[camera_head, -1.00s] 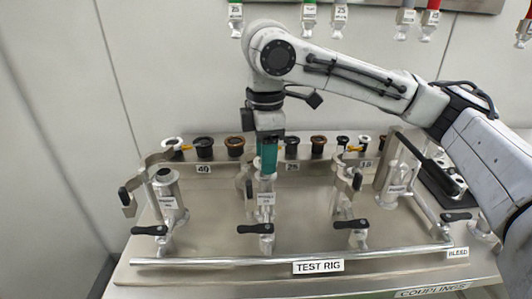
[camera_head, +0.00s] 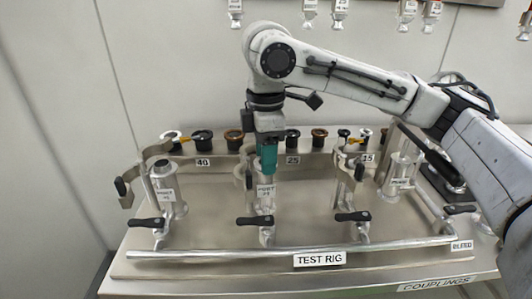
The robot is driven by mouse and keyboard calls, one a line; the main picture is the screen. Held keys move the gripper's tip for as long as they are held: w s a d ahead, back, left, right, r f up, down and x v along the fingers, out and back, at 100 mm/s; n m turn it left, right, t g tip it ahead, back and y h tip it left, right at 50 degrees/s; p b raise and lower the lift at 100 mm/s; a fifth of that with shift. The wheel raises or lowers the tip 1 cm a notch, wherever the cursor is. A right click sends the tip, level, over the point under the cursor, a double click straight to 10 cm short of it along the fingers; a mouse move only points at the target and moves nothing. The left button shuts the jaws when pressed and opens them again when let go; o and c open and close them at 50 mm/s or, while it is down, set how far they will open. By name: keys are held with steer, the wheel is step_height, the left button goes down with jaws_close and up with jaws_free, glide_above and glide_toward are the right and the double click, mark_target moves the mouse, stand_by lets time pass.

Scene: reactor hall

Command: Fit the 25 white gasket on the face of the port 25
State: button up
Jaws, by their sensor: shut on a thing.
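Port 25 (camera_head: 266,195) is the upright metal middle port of the test rig, with a label on its front and a clamp arm at its left. My gripper (camera_head: 267,171) points down over its top, its teal fingers shut at the port's face. The 25 white gasket is between or under the fingers and cannot be made out. Whether it touches the port face cannot be told.
Ports stand to the left (camera_head: 168,190) and right (camera_head: 343,190), with swing clamps close by. Black-handled valves (camera_head: 254,221) and a front rail (camera_head: 200,252) lie before them. Behind is a row of gaskets on a ledge, including a black one (camera_head: 292,137) by the 25 label.

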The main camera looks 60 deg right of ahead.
steer(key=shift+s+f, duration=0.1)
steer(key=shift+f, duration=0.2)
steer(key=o, duration=1.1)
steer(key=shift+f, duration=0.1)
step_height(320, 180, up, 12)
steer(key=shift+d+f+p, duration=0.15)
steer(key=shift+f+p, duration=0.05)
steer(key=shift+p, duration=0.4)
